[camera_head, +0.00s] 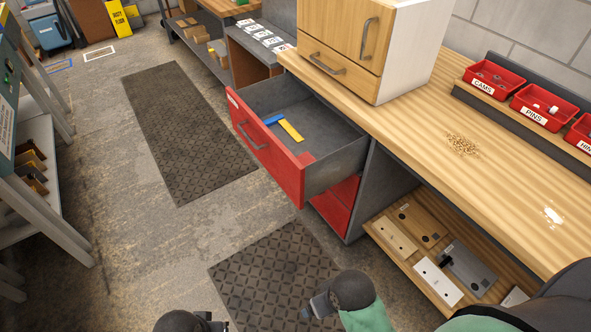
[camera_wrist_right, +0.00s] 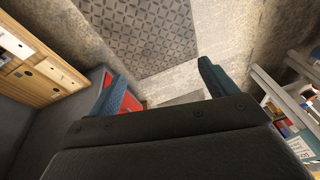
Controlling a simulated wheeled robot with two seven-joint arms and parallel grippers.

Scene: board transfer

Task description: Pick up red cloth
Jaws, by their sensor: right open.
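A small flat red patch, which looks like the red cloth (camera_head: 305,158), lies inside the open drawer (camera_head: 262,148), at its near right corner against the red front. My right gripper (camera_wrist_right: 160,72) is open and empty in the right wrist view, over the floor. In the head view my right gripper (camera_head: 314,309) is low at the bottom edge, in front of the drawer and apart from it. My left gripper (camera_head: 208,322) is only partly in view at the bottom edge, and its jaws do not show clearly.
A blue strip (camera_head: 274,118) and a yellow strip (camera_head: 291,130) lie in the drawer. A wooden cabinet (camera_head: 345,50) stands on the workbench (camera_head: 430,110), with red bins (camera_head: 540,106) behind. Below is a shelf with boards (camera_head: 437,281). Floor with dark mats (camera_head: 185,130) is clear.

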